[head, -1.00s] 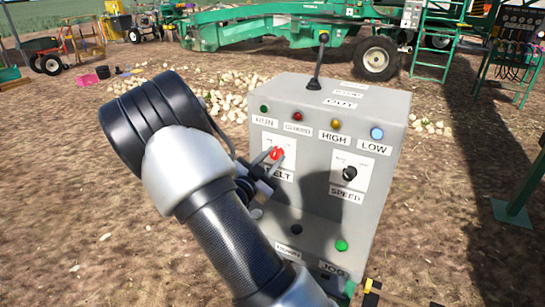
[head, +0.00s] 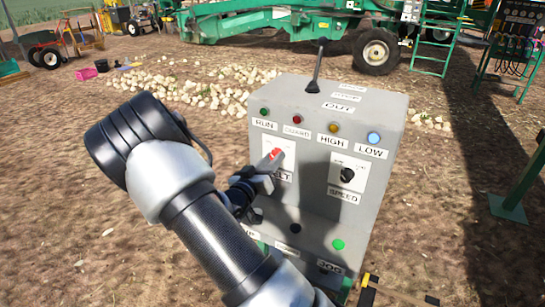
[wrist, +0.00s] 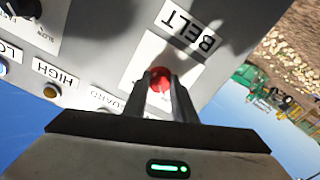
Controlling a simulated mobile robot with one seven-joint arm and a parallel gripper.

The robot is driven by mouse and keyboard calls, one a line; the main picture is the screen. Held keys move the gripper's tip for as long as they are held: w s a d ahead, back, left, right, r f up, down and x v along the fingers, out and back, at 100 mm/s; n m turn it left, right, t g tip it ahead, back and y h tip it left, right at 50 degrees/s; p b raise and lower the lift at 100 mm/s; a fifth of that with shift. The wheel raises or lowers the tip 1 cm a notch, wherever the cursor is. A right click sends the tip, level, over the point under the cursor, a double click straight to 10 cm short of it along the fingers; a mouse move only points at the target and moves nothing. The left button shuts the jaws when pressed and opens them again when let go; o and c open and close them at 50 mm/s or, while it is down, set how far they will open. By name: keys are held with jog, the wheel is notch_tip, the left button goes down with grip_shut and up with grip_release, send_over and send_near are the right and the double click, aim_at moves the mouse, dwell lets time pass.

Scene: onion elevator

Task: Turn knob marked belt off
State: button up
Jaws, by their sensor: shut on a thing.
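The red belt knob (head: 276,155) sits on a white plate on the front of a grey control box (head: 310,215), above the BELT label. It also shows in the wrist view (wrist: 160,80), between my fingertips, with the BELT label (wrist: 187,27) upside down beyond it. My gripper (head: 270,162) reaches the knob from the lower left, and its two fingers are shut on the knob's sides. The fingers and the hand hide part of the knob, its plate and the label in the head view. The marks around the knob are too small or covered to read.
A black SPEED knob (head: 347,175) is to the right on the same face. Small lamps line the top edge, and a black lever (head: 317,68) stands on top. Bare soil lies around the box.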

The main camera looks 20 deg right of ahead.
jog(key=shift+n, duration=0.6)
jog(key=shift+f, duration=0.1)
jog(key=o, duration=1)
jog(key=shift+o, duration=0.2)
jog(key=v, duration=1.7)
jog(key=shift+s, duration=0.2)
jog(key=shift+a, duration=0.15)
